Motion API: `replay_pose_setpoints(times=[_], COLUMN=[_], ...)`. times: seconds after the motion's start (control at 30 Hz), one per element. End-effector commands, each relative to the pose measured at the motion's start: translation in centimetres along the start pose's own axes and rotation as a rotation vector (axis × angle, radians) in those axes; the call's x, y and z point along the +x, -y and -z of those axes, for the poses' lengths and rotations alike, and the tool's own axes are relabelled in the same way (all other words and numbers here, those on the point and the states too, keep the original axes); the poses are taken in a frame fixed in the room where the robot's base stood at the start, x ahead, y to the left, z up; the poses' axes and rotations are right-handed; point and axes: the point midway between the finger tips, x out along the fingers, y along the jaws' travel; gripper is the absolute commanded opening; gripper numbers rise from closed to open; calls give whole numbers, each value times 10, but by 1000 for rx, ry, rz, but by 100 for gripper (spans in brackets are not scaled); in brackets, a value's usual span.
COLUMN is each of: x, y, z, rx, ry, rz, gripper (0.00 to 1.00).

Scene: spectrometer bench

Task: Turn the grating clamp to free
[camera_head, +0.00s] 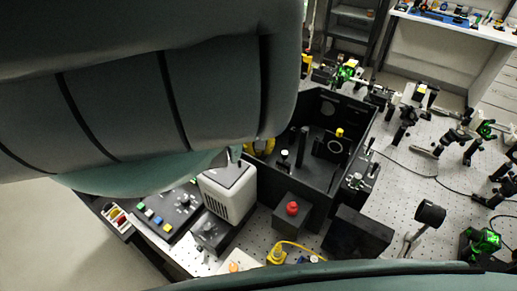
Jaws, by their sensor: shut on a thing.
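The open black spectrometer box (320,195) stands on the perforated bench, with its inside partly in view. In it are a dark mount with a round opening and a yellow top (340,132), a dark upright post (301,146) and a small white-topped post (284,155). A yellow part (262,147) shows at the box's left side, partly covered by my arm. I cannot tell which of these is the grating clamp, or how it is turned. My arm fills the upper left and hides what lies behind it.
A white-and-grey unit (229,190) and a dark control panel with coloured buttons (168,212) stand left of the box. A red knob (292,208) sits on a dark block in front. Optical mounts and cables crowd the bench at right. Floor is clear at lower left.

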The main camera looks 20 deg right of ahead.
Motion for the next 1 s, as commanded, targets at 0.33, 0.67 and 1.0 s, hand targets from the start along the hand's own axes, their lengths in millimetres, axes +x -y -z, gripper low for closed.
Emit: replay_pose_setpoints(times=[0.33, 0.67, 1.0], x=[0, 0, -6], y=[0, 0, -1], z=[1, 0, 1], rx=[-1, 0, 1], ry=[-4, -2, -3], rz=[-2, -1, -3], gripper=[23, 52, 52])
